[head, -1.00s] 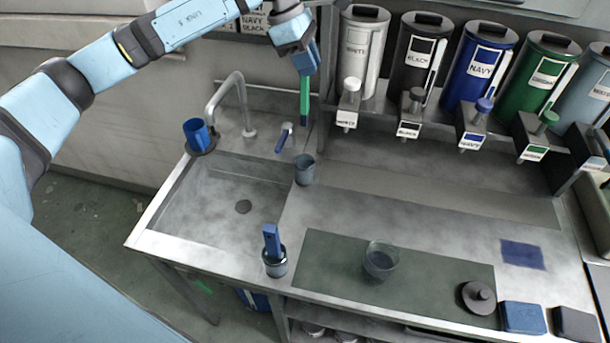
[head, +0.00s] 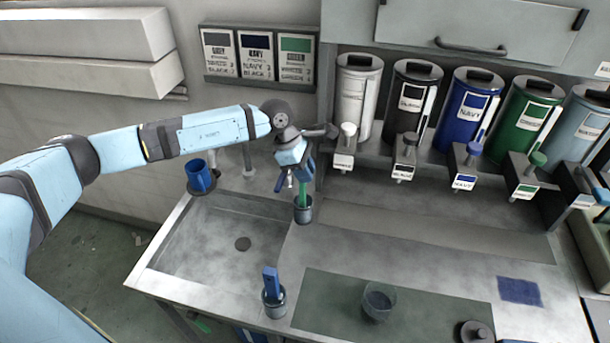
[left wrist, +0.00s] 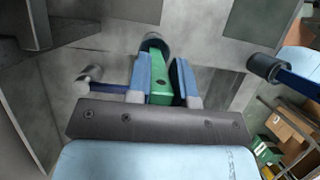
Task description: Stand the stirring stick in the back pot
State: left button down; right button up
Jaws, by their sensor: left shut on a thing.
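The green stirring stick (head: 303,192) is upright in my left gripper (head: 302,176), which is shut on its upper part. Its lower end appears to be inside the mouth of the grey back pot (head: 303,215), by the sink's right back corner; the stick's foot is hidden. In the left wrist view the stick (left wrist: 160,88) lies between the blue fingers of the gripper (left wrist: 163,75), with the back pot's dark rim (left wrist: 154,42) just beyond. My right gripper is not in view.
A front pot (head: 274,306) holds a blue stick (head: 271,281). A blue cup (head: 200,176) stands at the sink's back left. A glass (head: 378,302) is on the dark mat (head: 330,303). Labelled canisters with taps line the back right. The middle counter is clear.

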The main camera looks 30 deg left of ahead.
pick_arm(q)
notch_tip(320, 180, down, 2)
jog(key=shift+f, duration=0.15)
jog(key=shift+f, duration=0.2)
jog(key=c, duration=1)
grip_release()
jog(key=shift+r, duration=0.1)
jog(key=b+v, duration=0.2)
jog(key=v, duration=1)
jog(key=shift+r, duration=0.15)
